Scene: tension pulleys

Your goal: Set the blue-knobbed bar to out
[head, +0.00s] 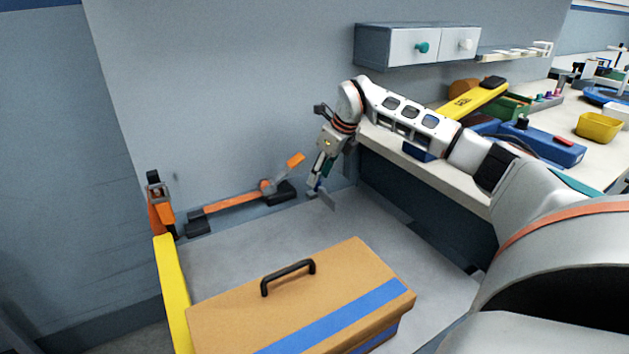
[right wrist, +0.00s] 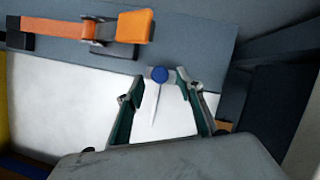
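The blue-knobbed bar (right wrist: 154,103) shows in the right wrist view as a thin pale pointed bar with a round blue knob (right wrist: 159,74) at its upper end. In the head view the bar (head: 328,201) is a small pale sliver just below the right gripper, and its knob is hard to make out. My right gripper (right wrist: 161,78) is open, its teal-padded fingers on either side of the knob with gaps visible. In the head view the right gripper (head: 317,186) points down by the back wall. My left gripper is not in view.
An orange strap with a ratchet lever (head: 240,200) lies along the wall, left of the right gripper. A tan toolbox (head: 235,312) with a black handle stands in front. A workbench (head: 425,165) with several tools is at right. Grey surface between toolbox and wall is clear.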

